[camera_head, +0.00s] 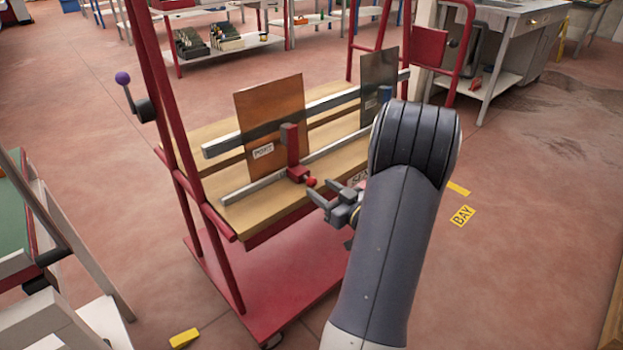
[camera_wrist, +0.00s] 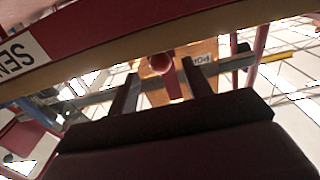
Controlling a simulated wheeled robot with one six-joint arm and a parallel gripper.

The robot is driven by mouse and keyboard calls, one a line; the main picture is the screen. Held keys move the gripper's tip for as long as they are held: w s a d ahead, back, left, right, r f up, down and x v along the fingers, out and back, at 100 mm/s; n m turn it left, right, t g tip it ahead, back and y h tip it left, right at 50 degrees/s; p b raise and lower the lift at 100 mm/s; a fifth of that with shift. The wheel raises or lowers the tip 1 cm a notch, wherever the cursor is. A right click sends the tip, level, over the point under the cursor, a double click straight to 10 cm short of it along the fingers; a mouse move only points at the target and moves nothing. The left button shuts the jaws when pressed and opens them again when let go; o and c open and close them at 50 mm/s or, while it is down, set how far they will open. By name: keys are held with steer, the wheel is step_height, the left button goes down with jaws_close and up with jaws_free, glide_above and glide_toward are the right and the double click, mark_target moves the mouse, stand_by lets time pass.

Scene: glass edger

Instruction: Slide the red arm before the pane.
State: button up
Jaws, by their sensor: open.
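The red arm (camera_head: 292,150) stands upright on a pale rail (camera_head: 248,188) on the wooden cart. A red knob (camera_head: 311,182) sticks out at its foot. The arm overlaps the right edge of the orange-brown pane (camera_head: 263,103), which leans upright and bears a label like "PORT". A dark pane (camera_head: 378,72) stands further right. My gripper (camera_head: 323,188) is open, with its fingers close to the knob. In the wrist view the knob (camera_wrist: 161,64) shows between the open fingers (camera_wrist: 160,88); whether they touch it cannot be told.
The red-framed cart's posts (camera_head: 165,90) rise to the left. A grey bar (camera_head: 225,143) crosses the panes. A label (camera_head: 358,180) on the cart's front edge is partly hidden by my gripper. A sink bench (camera_head: 505,20) stands back right. Floor at right is mostly free.

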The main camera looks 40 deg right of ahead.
mark_target(302, 176)
steer(key=shift+s, duration=1.3)
steer(key=shift+w, duration=0.1)
steer(key=w+b, duration=0.1)
steer(key=w, duration=0.4)
steer(key=w+b, duration=0.1)
steer(key=w, duration=0.4)
steer(key=shift+w+a, duration=0.2)
steer(key=shift+w, duration=0.15)
steer(key=shift+a, duration=0.1)
